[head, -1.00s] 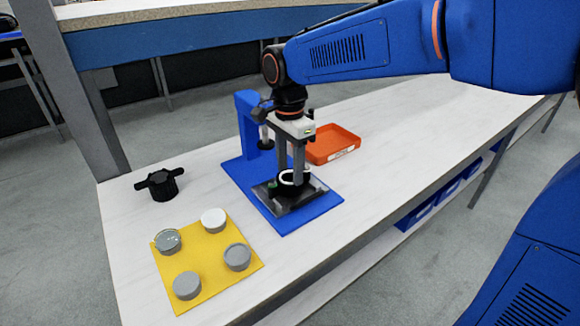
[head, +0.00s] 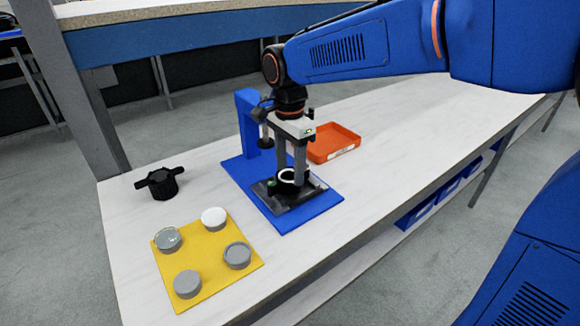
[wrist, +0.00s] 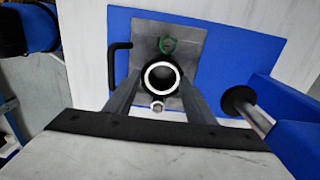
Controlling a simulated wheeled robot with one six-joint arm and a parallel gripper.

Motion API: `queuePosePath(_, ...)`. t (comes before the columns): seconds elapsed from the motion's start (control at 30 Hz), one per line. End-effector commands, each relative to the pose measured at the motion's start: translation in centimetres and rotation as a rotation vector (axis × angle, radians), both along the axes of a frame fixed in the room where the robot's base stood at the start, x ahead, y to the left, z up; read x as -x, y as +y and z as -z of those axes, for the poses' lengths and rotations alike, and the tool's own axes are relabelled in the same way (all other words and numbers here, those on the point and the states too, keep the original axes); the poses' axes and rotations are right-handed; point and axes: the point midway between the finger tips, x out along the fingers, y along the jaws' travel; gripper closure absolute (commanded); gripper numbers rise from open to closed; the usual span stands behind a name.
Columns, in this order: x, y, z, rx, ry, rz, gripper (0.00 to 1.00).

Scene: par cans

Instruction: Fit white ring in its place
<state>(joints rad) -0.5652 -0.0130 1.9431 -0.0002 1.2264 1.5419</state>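The white ring (head: 287,180) lies at the mouth of a round black holder, which stands on a grey metal plate (head: 302,199). In the wrist view the ring (wrist: 148,78) looks roughly centred in the black holder (wrist: 162,92), with a dark opening through it. How deep it sits I cannot tell. My gripper (head: 291,180) points straight down over the holder. Its two fingers (wrist: 161,92) stand apart on either side of the holder, with visible space between them and the ring. They look open and hold nothing.
The plate is on a blue base (head: 232,166) with a blue upright (head: 247,125) and a plunger beside my gripper. An orange tray (head: 345,153) is behind. A yellow mat (head: 210,262) with several round caps and a black knobbed part (head: 162,184) are to the left.

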Motion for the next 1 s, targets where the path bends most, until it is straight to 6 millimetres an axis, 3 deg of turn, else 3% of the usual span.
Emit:
queuePosePath(0.37, 0.0, 0.0, 0.1, 0.001, 0.002, 0.0, 0.51)
queuePosePath(0.47, 0.0, 0.0, 0.1, 0.001, 0.002, 0.0, 0.28)
queuePosePath(0.83, 0.0, 0.0, -0.1, 0.002, 0.002, 0.0, 0.28)
queuePosePath(1.0, 0.0, 0.0, -2.0, -0.001, -0.001, 0.0, 0.28)
